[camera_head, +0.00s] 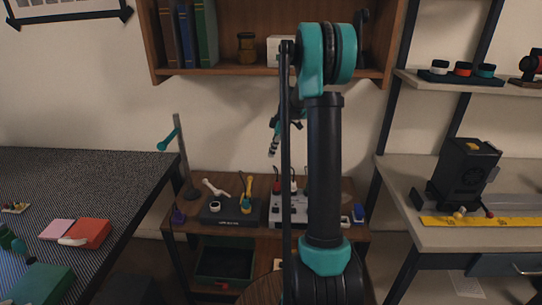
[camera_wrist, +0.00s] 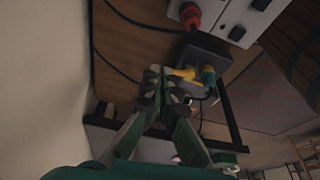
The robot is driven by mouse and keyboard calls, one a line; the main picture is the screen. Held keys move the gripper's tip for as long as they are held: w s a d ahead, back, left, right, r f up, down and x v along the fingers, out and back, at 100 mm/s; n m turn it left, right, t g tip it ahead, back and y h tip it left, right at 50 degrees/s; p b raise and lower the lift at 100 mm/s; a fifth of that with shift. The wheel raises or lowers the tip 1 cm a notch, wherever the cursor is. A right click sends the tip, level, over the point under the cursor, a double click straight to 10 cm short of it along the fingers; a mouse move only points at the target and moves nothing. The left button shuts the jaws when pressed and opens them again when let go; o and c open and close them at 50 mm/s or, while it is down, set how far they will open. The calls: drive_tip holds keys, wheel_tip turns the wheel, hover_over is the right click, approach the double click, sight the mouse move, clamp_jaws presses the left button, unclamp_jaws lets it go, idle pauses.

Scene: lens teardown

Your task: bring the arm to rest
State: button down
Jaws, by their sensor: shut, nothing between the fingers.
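My gripper (camera_head: 272,152) shows in the head view left of my teal and black arm, in front of the wall and above the small wooden table (camera_head: 258,250). Its fingers point down. In the wrist view my gripper (camera_wrist: 164,92) has its fingers together, with no object seen between them. My arm stands upright in the middle of the head view and hides part of the shelf and table behind it.
A dark tool holder (camera_head: 225,216) and a white switch box (camera_head: 290,212) stand on the wooden table. A wall shelf (camera_head: 225,75) is above. A dark patterned table (camera_head: 110,190) is at left; a workbench (camera_head: 450,237) with a black machine (camera_head: 464,172) is at right.

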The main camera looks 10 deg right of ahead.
drive_tip(key=s+a+f+m+t+h, duration=0.1)
drive_tip(key=s+m, duration=0.7)
drive_tip(key=s, duration=0.9)
drive_tip(key=s+a+f+m+t+h, duration=0.2)
drive_tip(key=s+a+f+m, duration=0.2)
drive_tip(key=s, duration=1.3)
drive_tip(key=m, duration=0.3)
drive_tip(key=shift+s+m+t, duration=0.3)
drive_tip(key=shift+s+m, duration=0.1)
drive_tip(key=shift+a, duration=0.2)
